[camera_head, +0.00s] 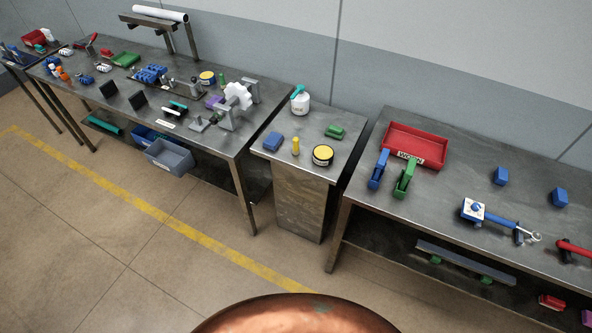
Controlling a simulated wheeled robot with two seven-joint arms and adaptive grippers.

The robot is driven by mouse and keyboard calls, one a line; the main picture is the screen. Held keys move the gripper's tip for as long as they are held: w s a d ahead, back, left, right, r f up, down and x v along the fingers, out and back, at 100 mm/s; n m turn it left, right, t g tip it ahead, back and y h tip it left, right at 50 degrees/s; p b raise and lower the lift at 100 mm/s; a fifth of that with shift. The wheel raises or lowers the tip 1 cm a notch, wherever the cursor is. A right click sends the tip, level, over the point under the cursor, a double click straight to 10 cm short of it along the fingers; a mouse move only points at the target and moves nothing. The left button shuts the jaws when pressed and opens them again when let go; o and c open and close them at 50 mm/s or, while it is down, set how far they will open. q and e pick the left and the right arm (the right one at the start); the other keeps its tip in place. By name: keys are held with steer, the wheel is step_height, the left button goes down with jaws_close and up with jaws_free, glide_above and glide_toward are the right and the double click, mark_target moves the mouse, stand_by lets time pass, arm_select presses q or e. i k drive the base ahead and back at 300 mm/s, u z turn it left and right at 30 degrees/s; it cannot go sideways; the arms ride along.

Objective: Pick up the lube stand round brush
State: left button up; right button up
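A narrow metal stand (272,156) is between two long benches and may be the lube stand. On its top, a white pot (300,106) at the back has a teal-handled item (297,92) leaning up out of it, which may be a brush. A small upright yellow piece (296,146) is near the front edge. I cannot tell which of these is the round brush; bristles are too small to see. Neither of my grippers is in view.
A cluttered bench (226,143) is left; another bench (466,176) with a red tray (440,157) is right. The floor in front (130,255) is clear.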

mark_target(295, 150)
steer(key=z, duration=0.15)
steer(key=k, duration=0.35)
steer(key=u, duration=1.3)
steer(key=i, duration=1.35)
steer(key=z, duration=0.25)
